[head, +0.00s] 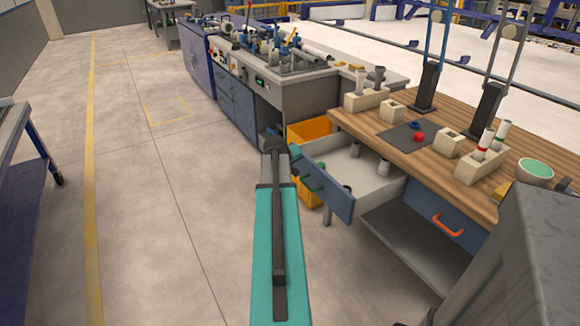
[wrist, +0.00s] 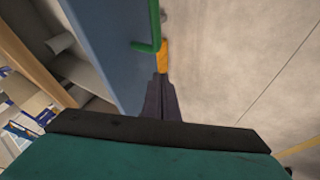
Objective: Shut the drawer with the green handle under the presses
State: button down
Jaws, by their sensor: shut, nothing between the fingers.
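The drawer with the green handle is pulled out from under the wooden bench, its blue front (head: 334,192) facing the aisle. Its green handle (head: 309,182) is on that front; both the blue front (wrist: 108,42) and the green handle (wrist: 151,42) show in the wrist view. In the head view my arm hides the fingers.
A shut blue drawer with an orange handle (head: 447,224) sits to the right. The bench top (head: 440,127) carries two presses (head: 429,85), (head: 487,108) and several blocks. A yellow-orange bin (head: 310,131) stands behind the open drawer.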

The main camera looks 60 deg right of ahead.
aim_at(302, 169)
jog(key=shift+s+d+r, duration=0.1)
jog(key=shift+s+d, duration=0.45)
jog(key=shift+d, duration=0.25)
jog(key=shift+s+d, duration=0.5)
jog(key=shift+d, duration=0.25)
jog(key=shift+d, duration=0.15)
jog(key=shift+w, duration=0.1)
